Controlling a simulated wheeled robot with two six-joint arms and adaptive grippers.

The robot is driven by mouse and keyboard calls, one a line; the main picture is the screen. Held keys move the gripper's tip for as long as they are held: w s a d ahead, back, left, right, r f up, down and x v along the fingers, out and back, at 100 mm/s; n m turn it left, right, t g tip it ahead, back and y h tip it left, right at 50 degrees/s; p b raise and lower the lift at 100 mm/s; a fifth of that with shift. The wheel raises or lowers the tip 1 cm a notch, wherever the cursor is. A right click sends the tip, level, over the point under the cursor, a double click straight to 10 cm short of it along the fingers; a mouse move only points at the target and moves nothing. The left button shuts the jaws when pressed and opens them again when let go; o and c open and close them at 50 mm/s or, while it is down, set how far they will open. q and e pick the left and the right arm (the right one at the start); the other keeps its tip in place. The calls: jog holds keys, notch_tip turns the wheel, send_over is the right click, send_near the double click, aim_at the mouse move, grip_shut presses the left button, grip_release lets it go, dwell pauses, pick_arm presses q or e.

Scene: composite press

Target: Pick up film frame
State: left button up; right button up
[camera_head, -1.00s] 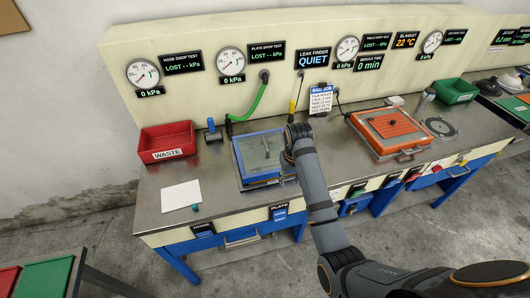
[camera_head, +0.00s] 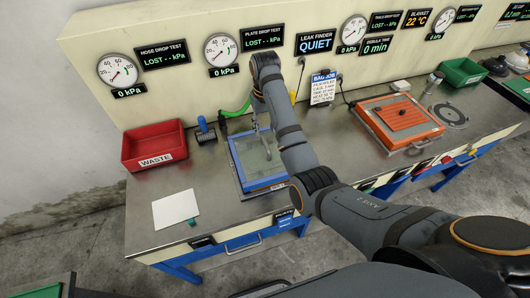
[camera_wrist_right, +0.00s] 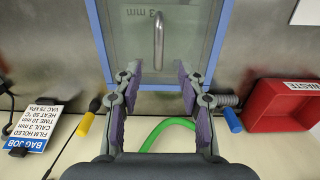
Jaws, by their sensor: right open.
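The blue rectangular frame (camera_head: 236,168) lies on the steel bench top at the middle, with a translucent greenish sheet (camera_head: 247,150) inside it. In the right wrist view the blue frame (camera_wrist_right: 224,25) fills the upper middle, and a metal handle (camera_wrist_right: 158,40) and "3 mm" lettering show within it. My right gripper (camera_head: 266,152) is over the frame in the head view. In the right wrist view its jaws (camera_wrist_right: 157,78) are apart and empty, at the frame's near edge in that picture. I cannot tell whether they touch it. My left gripper is not in view.
A red waste bin (camera_head: 150,137) and a white sheet (camera_head: 176,211) are left of the frame. A green hose (camera_head: 233,115) runs behind it. An orange framed unit (camera_head: 400,112) and a green bin (camera_head: 462,78) stand to the right. Gauges line the back panel.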

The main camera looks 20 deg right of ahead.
aim_at(265, 143)
notch_tip(265, 143, down, 4)
jog(key=b, duration=0.3)
jog(key=shift+w+f, duration=0.1)
jog(key=shift+w+f+b, duration=0.25)
jog(key=shift+f+b, duration=0.2)
jog(key=shift+f, duration=0.25)
jog(key=shift+s+d+f+b, duration=0.1)
jog(key=shift+s+f+b, duration=0.15)
jog(key=shift+f+b, duration=0.55)
jog(key=shift+s+f+p, duration=0.25)
jog(key=shift+p, duration=0.7)
notch_tip(265, 143, down, 2)
jog(key=shift+w, duration=0.15)
jog(key=shift+f, duration=0.15)
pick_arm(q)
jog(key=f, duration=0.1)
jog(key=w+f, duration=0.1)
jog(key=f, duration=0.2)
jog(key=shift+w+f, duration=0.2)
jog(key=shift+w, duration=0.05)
pick_arm(e)
grip_shut()
